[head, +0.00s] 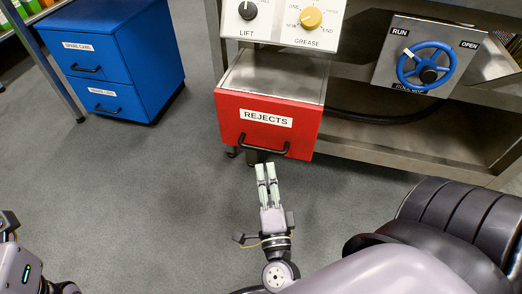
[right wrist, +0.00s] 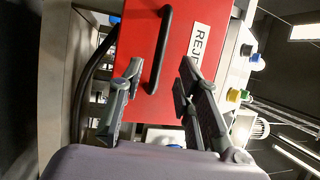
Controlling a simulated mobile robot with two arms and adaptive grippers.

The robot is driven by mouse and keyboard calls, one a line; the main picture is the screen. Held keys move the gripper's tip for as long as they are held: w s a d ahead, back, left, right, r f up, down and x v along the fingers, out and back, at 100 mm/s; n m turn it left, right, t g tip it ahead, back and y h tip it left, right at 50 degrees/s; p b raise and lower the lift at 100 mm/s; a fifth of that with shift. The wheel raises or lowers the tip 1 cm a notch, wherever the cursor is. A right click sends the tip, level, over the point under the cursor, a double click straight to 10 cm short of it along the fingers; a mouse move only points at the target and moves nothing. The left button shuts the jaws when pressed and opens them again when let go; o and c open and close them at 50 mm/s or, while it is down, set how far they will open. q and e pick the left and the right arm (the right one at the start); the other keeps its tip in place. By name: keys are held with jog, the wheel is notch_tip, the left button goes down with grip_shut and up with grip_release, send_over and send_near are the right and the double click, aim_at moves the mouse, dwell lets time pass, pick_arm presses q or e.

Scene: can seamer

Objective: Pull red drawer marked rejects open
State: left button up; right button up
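The red drawer front (head: 235,110) with a white REJECTS label (head: 266,118) is below the control panel, at the front of a grey metal box. Its dark bar handle (head: 265,148) runs across its lower part. My right gripper (head: 266,168) is just below and in front of the handle, pointing at it. In the right wrist view the red front (right wrist: 188,14) fills the middle, and the handle (right wrist: 160,50) stands upright between the lines of my two spread fingers (right wrist: 158,74). The gripper is open and empty; contact with the handle does not show. My left gripper is not visible.
A blue drawer cabinet (head: 125,55) stands at the left. The panel with LIFT and GREASE knobs (head: 285,20) is above the drawer. A blue handwheel (head: 427,65) is at the right, above a metal shelf (head: 410,140). The floor (head: 140,190) before the drawer is clear.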

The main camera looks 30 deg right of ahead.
aim_at(261, 147)
jog(key=b+x, duration=0.1)
jog(key=x, duration=0.7)
jog(key=shift+w, duration=0.2)
grip_shut()
dwell(0.5)
